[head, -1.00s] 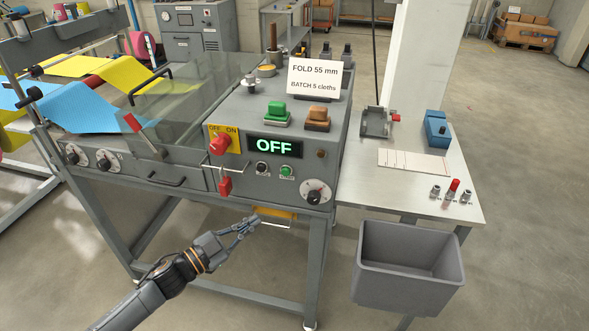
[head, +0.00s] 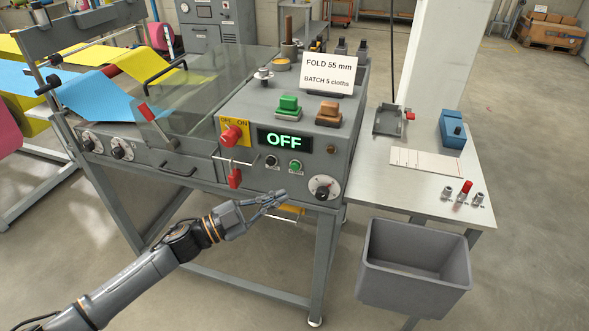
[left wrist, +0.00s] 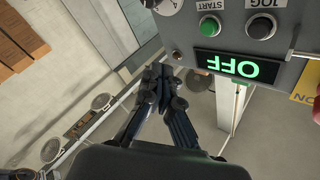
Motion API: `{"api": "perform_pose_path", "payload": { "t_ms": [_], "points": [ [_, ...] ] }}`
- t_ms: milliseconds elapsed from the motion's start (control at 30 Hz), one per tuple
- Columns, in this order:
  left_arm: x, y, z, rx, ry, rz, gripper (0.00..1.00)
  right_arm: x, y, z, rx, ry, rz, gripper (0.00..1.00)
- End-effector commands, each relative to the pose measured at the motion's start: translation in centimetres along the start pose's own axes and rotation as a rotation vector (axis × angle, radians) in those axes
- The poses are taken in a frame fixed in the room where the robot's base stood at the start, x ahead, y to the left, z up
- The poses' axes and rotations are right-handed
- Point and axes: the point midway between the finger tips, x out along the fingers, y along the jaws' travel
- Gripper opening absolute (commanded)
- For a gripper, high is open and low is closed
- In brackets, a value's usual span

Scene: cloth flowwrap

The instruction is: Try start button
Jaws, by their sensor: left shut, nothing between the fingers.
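The green START button (head: 296,167) is on the front panel of the grey machine, right of the black JOG button (head: 271,160) and below the display (head: 285,140), which reads OFF in green. The left wrist view shows the panel upside down, with START (left wrist: 209,27) and JOG (left wrist: 261,25) labelled. My left gripper (head: 283,197) is shut and empty, just below START in the head view and apart from the button. Its closed fingertips (left wrist: 165,76) also show in the wrist view, near the panel's edge. My right gripper is not in view.
A dial (head: 325,187) is at right. A side table (head: 440,205) and grey bin (head: 415,268) stand further right.

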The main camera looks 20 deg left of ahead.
Motion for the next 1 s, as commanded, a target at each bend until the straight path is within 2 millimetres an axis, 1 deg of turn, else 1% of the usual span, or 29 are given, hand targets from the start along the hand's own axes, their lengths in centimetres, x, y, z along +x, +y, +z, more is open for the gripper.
{"api": "perform_pose_path", "payload": {
  "t_ms": [33,300,500,700,1000],
  "points": [
    [0.5,-0.3,0.5,0.003,0.002,-0.001,0.0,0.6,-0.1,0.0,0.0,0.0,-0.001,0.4],
    [3.2,-2.2,2.4,0.002,0.002,-0.001,0.0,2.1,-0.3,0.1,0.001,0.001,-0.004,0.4],
    [4.5,-3.2,3.3,0.001,0.001,-0.001,0.0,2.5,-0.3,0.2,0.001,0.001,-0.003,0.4],
    [5.0,-3.6,3.6,-0.001,0.0,0.0,0.0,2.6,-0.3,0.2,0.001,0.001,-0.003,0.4],
    [5.0,-3.6,3.6,-0.001,0.0,0.0,0.0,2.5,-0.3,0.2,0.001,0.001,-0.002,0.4]
  ]
}}
